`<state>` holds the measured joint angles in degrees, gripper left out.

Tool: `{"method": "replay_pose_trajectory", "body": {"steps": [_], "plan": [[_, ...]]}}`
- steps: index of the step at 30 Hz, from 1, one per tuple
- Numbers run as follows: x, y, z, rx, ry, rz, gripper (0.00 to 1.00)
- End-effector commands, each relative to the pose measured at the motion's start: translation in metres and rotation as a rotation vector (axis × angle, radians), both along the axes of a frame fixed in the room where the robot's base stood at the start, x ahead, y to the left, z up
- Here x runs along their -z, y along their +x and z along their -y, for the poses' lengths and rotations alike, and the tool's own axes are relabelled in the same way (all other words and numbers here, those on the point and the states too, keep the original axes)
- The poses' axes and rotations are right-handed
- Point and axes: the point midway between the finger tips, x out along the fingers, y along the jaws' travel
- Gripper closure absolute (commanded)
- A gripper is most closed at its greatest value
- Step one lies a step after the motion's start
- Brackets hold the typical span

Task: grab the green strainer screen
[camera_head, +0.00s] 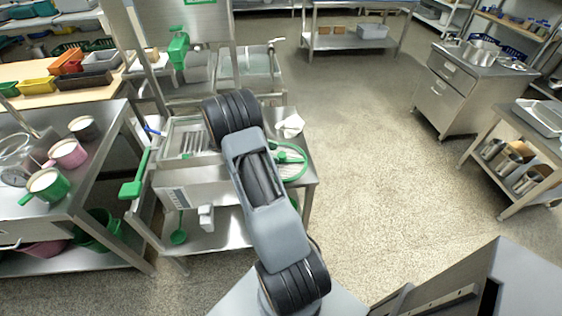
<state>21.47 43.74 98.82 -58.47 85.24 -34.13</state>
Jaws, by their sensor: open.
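A green ring with green bars across it (290,160), which looks like the green strainer screen, lies on the steel cart (305,178) just right of my arm. Its left edge is hidden behind my arm. My arm rises from the bottom of the view and reaches up and left over the cart, with its black joint beside the tray's right end. My gripper cannot be made out; it is out of sight beyond the arm.
A steel tray (185,140) is left of my arm. A green-handled tool (132,188) sticks out at the cart's left. A pink pot (68,153) and green pot (47,186) stand on the left table.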

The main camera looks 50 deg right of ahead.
Motion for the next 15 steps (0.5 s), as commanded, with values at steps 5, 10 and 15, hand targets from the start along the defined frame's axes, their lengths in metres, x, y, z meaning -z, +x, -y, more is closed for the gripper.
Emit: {"method": "replay_pose_trajectory", "body": {"steps": [5,10,15], "plan": [[0.008,-0.018,0.017,0.003,0.001,-0.002,0.36],[0.013,-0.025,0.024,0.002,0.0,0.0,0.36],[0.013,-0.025,0.024,0.001,0.0,0.0,0.38]]}}
